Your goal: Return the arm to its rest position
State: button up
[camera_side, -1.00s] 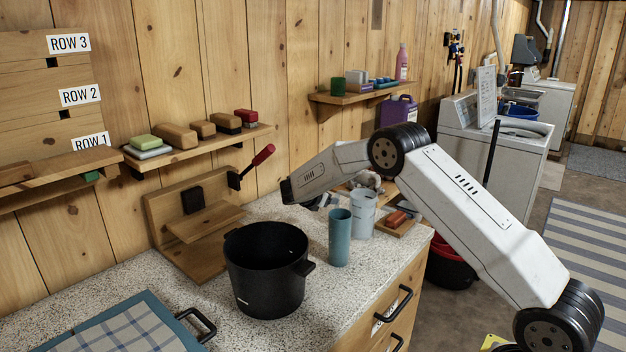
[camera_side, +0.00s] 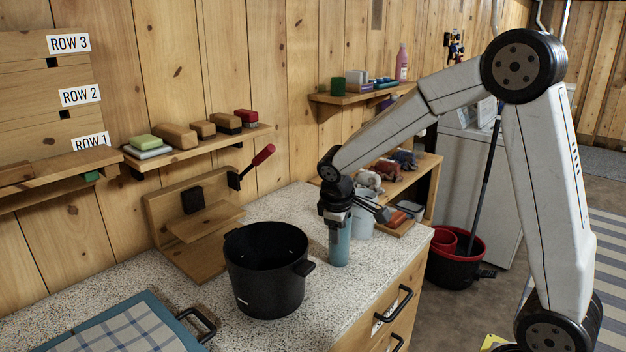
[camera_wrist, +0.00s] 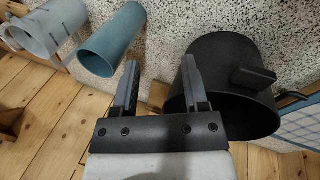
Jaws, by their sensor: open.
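My gripper (camera_side: 357,209) is in the side view, above the counter near the blue cup, on the end of my raised and bent arm. In the wrist view my gripper (camera_wrist: 158,85) shows its two fingers spread apart with nothing between them. The blue cup (camera_side: 340,245) stands upright on the counter, partly covered by my gripper in the side view. It also shows in the wrist view (camera_wrist: 112,42), to the left of the fingers. The black pot (camera_side: 266,280) stands left of my gripper, and in the wrist view it (camera_wrist: 240,60) is right of the fingers.
A grey-blue container (camera_side: 362,222) stands behind the cup. A wooden stand with a red-handled lever (camera_side: 263,155) is behind the pot. Shelves with blocks line the wall. A blue-edged tray (camera_side: 150,310) lies front left.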

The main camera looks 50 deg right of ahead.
jog(key=s+a+f+m+y, duration=0.1)
jog(key=s+a+f, duration=0.1)
jog(key=s+a, duration=0.3)
jog(key=s+a+f+m+t+y, duration=0.1)
jog(key=s+a+f+m+y, duration=0.1)
jog(key=s, duration=0.6)
jog(key=shift+s+a+f+m, duration=0.3)
jog(key=shift+a+f, duration=0.4)
jog(key=shift+a, duration=0.65)
